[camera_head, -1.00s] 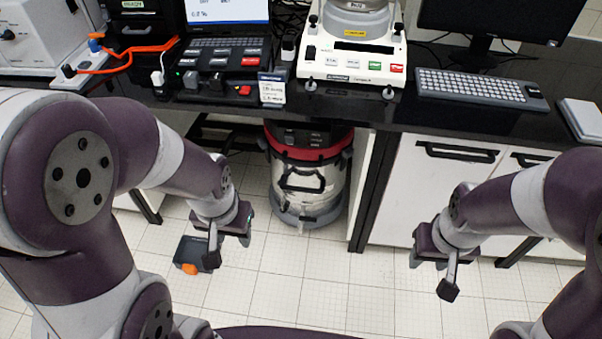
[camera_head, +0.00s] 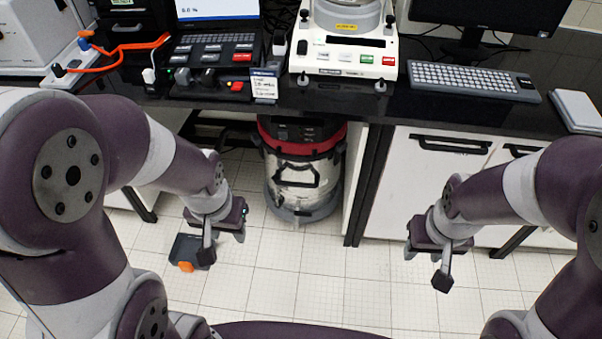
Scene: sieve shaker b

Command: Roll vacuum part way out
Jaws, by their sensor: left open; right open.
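The vacuum (camera_head: 300,180) is a steel drum with a red and black top and a black front handle (camera_head: 298,178). It stands upright on the floor in the bay under the bench, its top partly hidden by the bench edge. My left gripper (camera_head: 223,250) is open and empty, in front of the bench to the left of the vacuum and apart from it. My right gripper (camera_head: 427,270) is open and empty, in front of the white cabinet doors to the right of the vacuum.
The black bench top (camera_head: 330,105) overhangs the vacuum. A white cabinet (camera_head: 420,190) and dark leg bound the bay on the right. A dark grey and orange object (camera_head: 187,252) lies on the floor near my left gripper. The tiled floor (camera_head: 320,275) between my grippers is clear.

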